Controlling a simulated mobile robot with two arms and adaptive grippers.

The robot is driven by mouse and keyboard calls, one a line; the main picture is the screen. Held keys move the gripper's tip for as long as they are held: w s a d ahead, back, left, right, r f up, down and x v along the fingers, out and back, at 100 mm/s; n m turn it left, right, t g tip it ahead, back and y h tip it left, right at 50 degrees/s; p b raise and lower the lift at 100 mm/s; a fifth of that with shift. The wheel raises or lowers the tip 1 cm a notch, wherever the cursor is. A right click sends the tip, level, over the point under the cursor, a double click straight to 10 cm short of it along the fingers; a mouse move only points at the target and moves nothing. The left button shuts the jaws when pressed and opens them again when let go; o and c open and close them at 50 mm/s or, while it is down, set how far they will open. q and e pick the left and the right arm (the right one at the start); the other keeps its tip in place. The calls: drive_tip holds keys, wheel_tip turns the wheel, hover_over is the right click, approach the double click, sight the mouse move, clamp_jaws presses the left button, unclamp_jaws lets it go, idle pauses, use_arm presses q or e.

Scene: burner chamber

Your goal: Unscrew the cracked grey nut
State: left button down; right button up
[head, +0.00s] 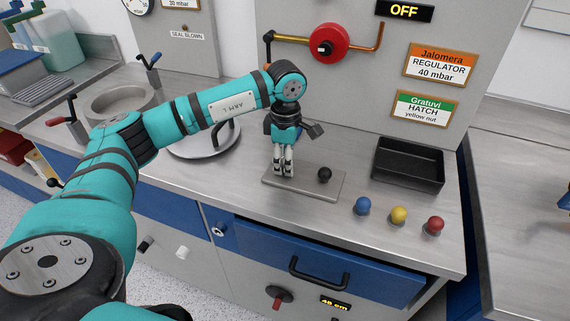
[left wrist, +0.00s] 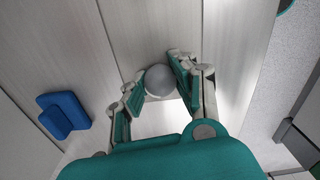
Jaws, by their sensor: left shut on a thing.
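My left gripper (head: 284,172) points down over the left part of a small metal plate (head: 304,191) on the worktop. Its fingers are shut, and they hide what they hold in the head view. In the left wrist view, a round grey nut (left wrist: 159,81) sits between the fingertips of my left gripper (left wrist: 158,84). I cannot make out a crack on it. A black ball-shaped nut (head: 324,174) stands on the same plate, just right of the fingers. My right gripper is not in view.
Blue (head: 362,206), yellow (head: 398,215) and red (head: 435,225) balls stand along the front right of the worktop. Behind them is an empty black tray (head: 408,165). A round steel lid (head: 203,146) lies left of the plate. A panel with a red wheel (head: 328,42) rises behind.

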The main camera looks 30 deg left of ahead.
use_arm(q)
drive_tip(key=shift+f, duration=0.15)
drive_tip(key=n, duration=0.2)
drive_tip(key=shift+n, duration=0.4)
drive_tip(key=n+p, duration=0.1)
drive_tip(key=n, duration=0.2)
drive_tip(key=shift+n, duration=0.3)
drive_tip(key=n, duration=0.3)
drive_tip(key=shift+p, duration=0.3)
drive_tip(key=shift+n, duration=1.1)
